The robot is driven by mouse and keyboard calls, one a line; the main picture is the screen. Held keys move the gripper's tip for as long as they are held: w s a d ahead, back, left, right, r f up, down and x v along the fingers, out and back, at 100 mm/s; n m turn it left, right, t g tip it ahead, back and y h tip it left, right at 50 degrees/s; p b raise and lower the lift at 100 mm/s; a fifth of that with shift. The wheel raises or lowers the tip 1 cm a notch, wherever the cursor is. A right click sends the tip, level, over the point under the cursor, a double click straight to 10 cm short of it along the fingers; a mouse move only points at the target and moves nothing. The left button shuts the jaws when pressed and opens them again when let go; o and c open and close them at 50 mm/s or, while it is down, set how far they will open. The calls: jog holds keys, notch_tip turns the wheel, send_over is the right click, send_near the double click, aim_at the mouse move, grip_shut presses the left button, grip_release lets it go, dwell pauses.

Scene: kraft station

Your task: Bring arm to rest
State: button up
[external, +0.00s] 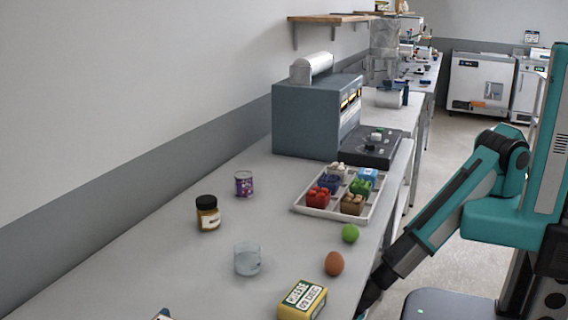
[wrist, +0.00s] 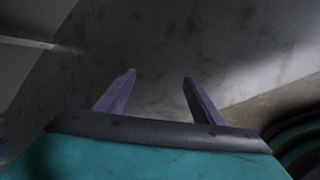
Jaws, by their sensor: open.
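My arm, teal and black, hangs down at the right of the external view, beside the front edge of the bench. My gripper (wrist: 160,78) shows in the wrist view with its two purple fingers apart and nothing between them. Behind the fingers is a dark grey surface, with no object near them. In the external view the arm's dark lower end is at the bottom edge of the picture, and the fingers cannot be made out there.
A grey-blue machine (external: 306,122) stands behind. Floor (external: 423,178) shows right of the bench.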

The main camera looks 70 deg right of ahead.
jog(key=s+d+r+m+g+h+p, duration=0.1)
jog(key=s+d+m+g+h, duration=0.15)
jog(key=d+m, duration=0.65)
jog(key=s+d+r+m+g+h+p, duration=0.1)
jog(key=s+d+m+g+h, duration=0.3)
jog(key=d, duration=0.9)
jog(key=s+d+r+m+g+y+p, duration=0.1)
jog(key=s+d+r+m+g+y, duration=0.1)
jog(key=s+d+m, duration=0.3)
jog(key=s+d+r+m+g+y+p, duration=0.1)
jog(key=s+d+r+m+g+y, duration=0.1)
jog(key=s+m, duration=0.7)
notch_tip(320, 180, up, 3)
jog(key=d+m+g, duration=0.1)
jog(key=d, duration=0.1)
jog(key=shift+s+d+r, duration=0.15)
jog(key=shift+s+d, duration=0.2)
jog(key=shift+s, duration=0.05)
